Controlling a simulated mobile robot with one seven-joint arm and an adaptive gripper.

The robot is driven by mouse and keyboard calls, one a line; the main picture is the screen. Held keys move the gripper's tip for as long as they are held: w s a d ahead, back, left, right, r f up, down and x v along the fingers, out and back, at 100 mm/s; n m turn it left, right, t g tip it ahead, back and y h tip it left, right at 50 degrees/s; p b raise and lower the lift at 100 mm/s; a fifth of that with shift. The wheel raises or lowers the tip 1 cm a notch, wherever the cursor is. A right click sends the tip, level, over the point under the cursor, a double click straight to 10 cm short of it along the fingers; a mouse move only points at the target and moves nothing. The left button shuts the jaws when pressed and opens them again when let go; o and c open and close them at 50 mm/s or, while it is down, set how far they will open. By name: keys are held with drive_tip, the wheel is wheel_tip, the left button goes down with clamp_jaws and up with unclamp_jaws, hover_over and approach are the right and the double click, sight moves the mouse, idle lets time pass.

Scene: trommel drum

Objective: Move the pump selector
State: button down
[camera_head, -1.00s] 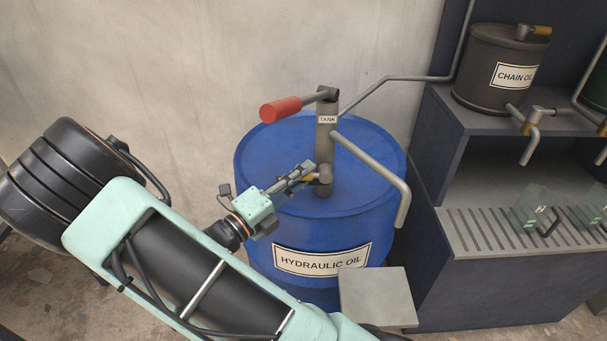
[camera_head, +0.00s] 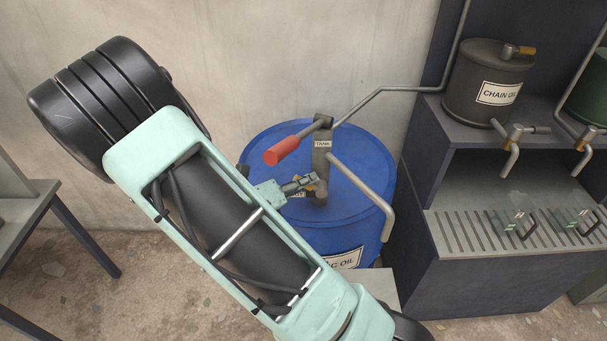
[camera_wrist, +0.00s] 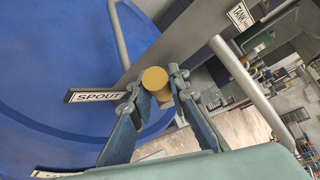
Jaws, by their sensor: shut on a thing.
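The pump stands on the blue hydraulic oil drum (camera_head: 360,165). Its grey column (camera_head: 322,165) bears a TANK label (camera_head: 322,144) near the top. The pump selector is low on the column; its round yellow end (camera_wrist: 155,78) shows in the wrist view. My gripper (camera_wrist: 160,84) has its two fingers on either side of this yellow end and is shut on it. A SPOUT label (camera_wrist: 98,95) lies left of the fingers in the wrist view. In the head view my gripper (camera_head: 308,182) is at the column's left side, and the selector is largely hidden.
The red-gripped pump handle (camera_head: 282,150) reaches over my gripper from the column top. A bent spout pipe (camera_head: 365,183) hangs to the right. A dark cabinet with a chain oil can (camera_head: 490,85) stands at right. A table (camera_head: 30,225) stands at left.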

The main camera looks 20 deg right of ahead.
drive_tip(key=shift+s+d+r+m+y+p, duration=0.1)
drive_tip(key=shift+d+r+m+y+p, duration=0.15)
drive_tip(key=shift+r+m+y+p, duration=0.4)
drive_tip(key=shift+f+y, duration=0.25)
drive_tip(key=c, duration=1.8)
unclamp_jaws()
drive_tip(key=v, duration=1.2)
drive_tip(key=shift+c, duration=0.5)
